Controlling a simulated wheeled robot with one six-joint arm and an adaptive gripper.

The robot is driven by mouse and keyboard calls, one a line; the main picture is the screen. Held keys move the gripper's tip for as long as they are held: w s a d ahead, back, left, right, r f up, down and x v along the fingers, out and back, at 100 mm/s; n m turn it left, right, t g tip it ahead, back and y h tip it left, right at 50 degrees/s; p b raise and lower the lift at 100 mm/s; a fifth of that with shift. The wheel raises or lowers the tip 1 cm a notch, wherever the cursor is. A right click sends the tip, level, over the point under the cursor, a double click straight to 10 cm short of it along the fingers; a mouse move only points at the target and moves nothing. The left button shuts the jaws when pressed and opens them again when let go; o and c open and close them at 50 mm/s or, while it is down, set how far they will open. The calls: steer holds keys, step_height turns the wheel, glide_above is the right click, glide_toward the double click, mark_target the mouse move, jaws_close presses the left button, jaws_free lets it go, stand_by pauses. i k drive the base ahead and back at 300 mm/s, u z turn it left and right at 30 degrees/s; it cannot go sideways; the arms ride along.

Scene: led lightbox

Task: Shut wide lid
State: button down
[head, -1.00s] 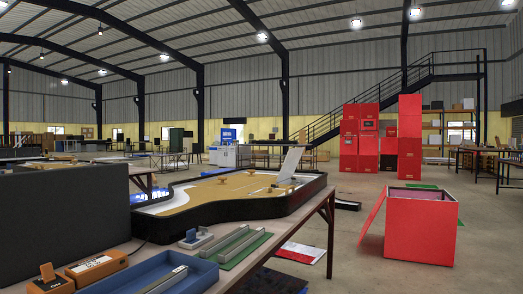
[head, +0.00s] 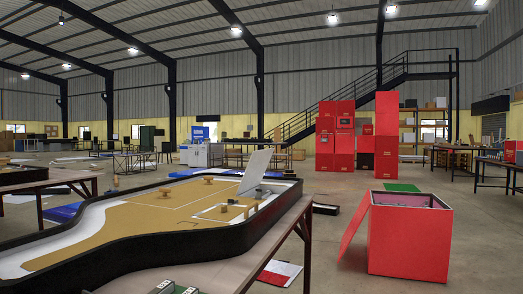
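Two lid-like panels show in the head view, and I cannot tell which is the wide lid. A white panel (head: 255,172) stands open and tilted at the far right part of a black-rimmed tan board (head: 130,222) on the table. A white-outlined recess lies in front of it. A red flap (head: 354,218) slants down from the left top edge of a large red box (head: 410,243) on the floor. The box's top is open, with its inside partly visible. My gripper is not in view.
The table (head: 215,270) fills the lower left, its right edge and leg close to me. A red-and-white sheet (head: 279,272) lies on the floor beside it. Stacked red boxes (head: 357,138) stand farther back. Floor between the table and the red box is mostly clear.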

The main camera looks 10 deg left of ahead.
mark_target(259, 161)
steer(key=i, duration=2.45)
steer(key=u, duration=0.5)
